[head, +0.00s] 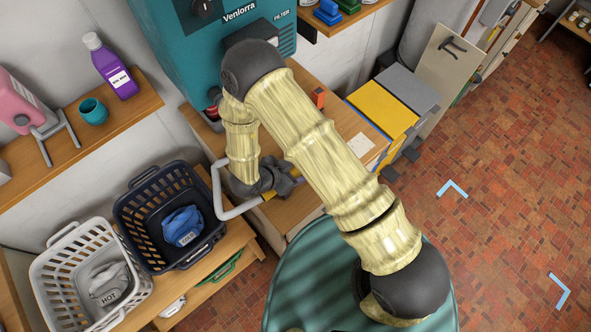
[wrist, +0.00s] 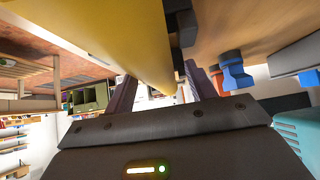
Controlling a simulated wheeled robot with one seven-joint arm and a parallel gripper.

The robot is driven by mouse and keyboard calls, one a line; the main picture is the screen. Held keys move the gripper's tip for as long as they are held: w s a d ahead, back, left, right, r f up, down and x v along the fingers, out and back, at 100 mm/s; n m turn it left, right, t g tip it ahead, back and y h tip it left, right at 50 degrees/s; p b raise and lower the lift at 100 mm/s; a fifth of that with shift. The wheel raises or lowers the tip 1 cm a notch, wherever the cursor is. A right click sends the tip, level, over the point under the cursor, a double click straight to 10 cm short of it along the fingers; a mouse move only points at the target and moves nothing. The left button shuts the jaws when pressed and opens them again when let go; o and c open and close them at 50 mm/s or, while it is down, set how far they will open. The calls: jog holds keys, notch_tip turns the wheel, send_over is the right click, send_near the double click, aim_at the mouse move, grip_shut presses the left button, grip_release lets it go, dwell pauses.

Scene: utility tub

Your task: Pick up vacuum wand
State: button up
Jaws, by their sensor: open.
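The vacuum wand appears to be the light grey bent tube (head: 217,190) with a short yellow part (head: 269,196), beside my gripper in the head view. My arm and wrist cover much of this spot. In the wrist view a smooth yellow tube (wrist: 110,35) runs very close to the camera, and its end reaches toward the space between my fingers. My gripper (wrist: 160,78) is open, with one finger on each side of that tube's end. In the head view my gripper (head: 284,179) is low over the wooden bench. I cannot tell whether the fingers touch the tube.
A dark basket (head: 130,215) and a white basket (head: 55,275), each holding cloth, stand to the left. Yellow and grey boxes (head: 382,110) stand to the right. The brick floor (head: 510,160) at right is clear.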

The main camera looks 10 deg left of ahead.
aim_at(292, 172)
jog(key=shift+c, duration=0.5)
jog(key=c, duration=1)
jog(key=shift+r, duration=0.15)
notch_tip(292, 172, up, 10)
jog(key=shift+f+b, duration=0.15)
jog(key=shift+b, duration=1.1)
